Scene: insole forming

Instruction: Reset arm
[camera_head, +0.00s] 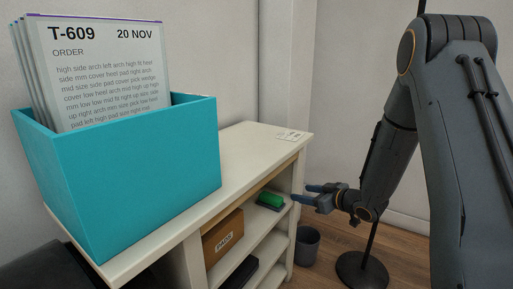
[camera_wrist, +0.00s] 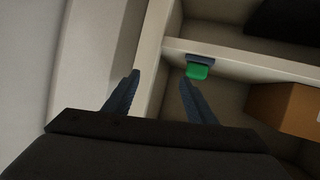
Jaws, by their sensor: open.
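My gripper (camera_head: 312,194) is open and empty, in the air just right of the shelf unit in the head view. In the wrist view its two dark blue-grey fingers (camera_wrist: 157,95) stand well apart in front of the shelf unit (camera_wrist: 148,52), with nothing between the tips. My arm hangs down at the right of the head view, bent at the elbow.
A teal box (camera_head: 130,180) of order cards (camera_head: 105,70) stands on the white shelf unit (camera_head: 165,222). A green item (camera_head: 270,199) and a brown box (camera_head: 223,238) are on its shelves. A grey bin (camera_head: 306,246) stands on the wooden floor beside it.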

